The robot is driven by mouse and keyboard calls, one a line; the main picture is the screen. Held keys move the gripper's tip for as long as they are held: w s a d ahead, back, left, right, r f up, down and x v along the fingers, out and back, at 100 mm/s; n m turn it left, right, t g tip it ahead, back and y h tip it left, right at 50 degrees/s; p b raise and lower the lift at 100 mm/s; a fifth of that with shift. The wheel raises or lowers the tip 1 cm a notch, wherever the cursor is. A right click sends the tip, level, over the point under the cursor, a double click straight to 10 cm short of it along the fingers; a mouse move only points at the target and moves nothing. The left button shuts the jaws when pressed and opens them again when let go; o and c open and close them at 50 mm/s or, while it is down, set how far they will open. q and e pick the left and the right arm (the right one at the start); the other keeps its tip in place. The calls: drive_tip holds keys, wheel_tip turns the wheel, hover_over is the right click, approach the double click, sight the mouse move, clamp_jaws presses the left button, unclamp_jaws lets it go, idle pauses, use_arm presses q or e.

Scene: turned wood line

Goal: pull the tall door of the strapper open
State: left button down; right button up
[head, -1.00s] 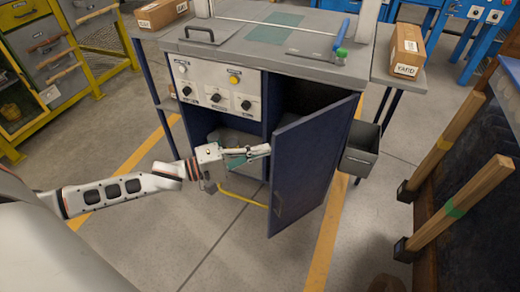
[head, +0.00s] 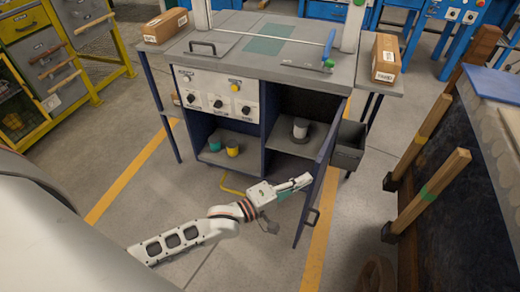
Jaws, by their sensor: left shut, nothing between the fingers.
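The strapper (head: 256,60) is a grey-topped machine with a dark blue body. Its tall door (head: 316,188) is hinged on the right and stands wide open, seen nearly edge-on, with a dark bar handle (head: 308,222) on its outer face. My left gripper (head: 308,180) is shut and empty, with its fingertips at the inner side of the door. I cannot tell whether they touch it. My right gripper is not in view.
A control panel (head: 217,92) with knobs sits left of the compartment, above an open bay holding a yellow cup (head: 232,148) and a teal one (head: 214,144). A grey bin (head: 348,145) hangs beyond the door. Wooden posts (head: 432,190) stand at right. Floor in front is clear.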

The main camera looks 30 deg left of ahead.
use_arm(q)
drive_tip(key=d, duration=0.7)
drive_tip(key=shift+w+d+p, duration=0.15)
drive_tip(key=shift+d+p, duration=0.15)
drive_tip(key=shift+p, duration=0.15)
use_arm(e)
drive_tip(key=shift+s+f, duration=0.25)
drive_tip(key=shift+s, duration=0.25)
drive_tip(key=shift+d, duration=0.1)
use_arm(q)
drive_tip(key=shift+a, duration=0.1)
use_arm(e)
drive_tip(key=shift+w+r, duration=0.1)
